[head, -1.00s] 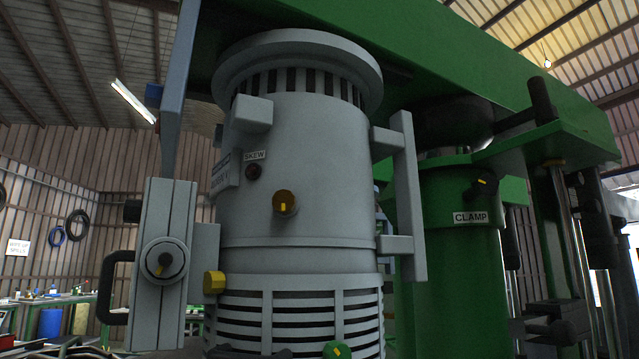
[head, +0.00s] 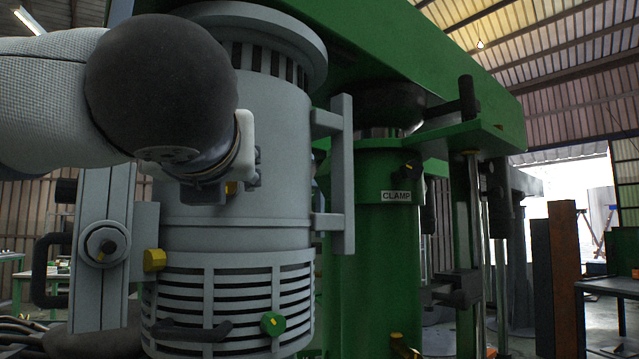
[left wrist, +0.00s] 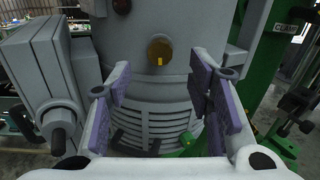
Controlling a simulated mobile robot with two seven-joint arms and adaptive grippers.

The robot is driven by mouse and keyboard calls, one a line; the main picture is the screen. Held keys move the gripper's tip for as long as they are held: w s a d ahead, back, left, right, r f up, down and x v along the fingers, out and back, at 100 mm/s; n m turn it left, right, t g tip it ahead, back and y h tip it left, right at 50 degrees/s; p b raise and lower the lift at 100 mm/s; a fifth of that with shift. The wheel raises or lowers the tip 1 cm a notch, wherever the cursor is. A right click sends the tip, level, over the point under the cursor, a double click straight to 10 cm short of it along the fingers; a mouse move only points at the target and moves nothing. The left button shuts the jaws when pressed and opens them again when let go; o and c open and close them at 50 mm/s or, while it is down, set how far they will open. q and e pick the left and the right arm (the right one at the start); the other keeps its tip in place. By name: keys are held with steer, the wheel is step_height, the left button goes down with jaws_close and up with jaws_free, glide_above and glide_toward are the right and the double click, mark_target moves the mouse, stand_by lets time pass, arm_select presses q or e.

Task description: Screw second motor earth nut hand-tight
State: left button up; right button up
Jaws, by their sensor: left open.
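The grey motor housing (head: 270,150) stands upright in the head view and fills the middle of the left wrist view (left wrist: 130,20). A round brass-coloured piece with a yellow mark (left wrist: 159,52) sits on its front; I cannot tell whether this is the earth nut. In the head view my left arm hides most of it. My left gripper (left wrist: 159,85) is open, its purple-padded fingers spread left and right below the brass piece with nothing visible between them. In the head view the left gripper (head: 228,172) is in front of the housing, largely hidden by its wrist. My right gripper is not in view.
A green knob (head: 272,323) is on the slatted lower part. A grey bracket (head: 343,180) juts out right, before the green column (head: 390,270) marked CLAMP.

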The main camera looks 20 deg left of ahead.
mark_target(227, 185)
arm_select(q)
steer(key=x, duration=0.6)
steer(key=shift+w, duration=0.4)
steer(key=shift+a, duration=0.15)
jaws_close()
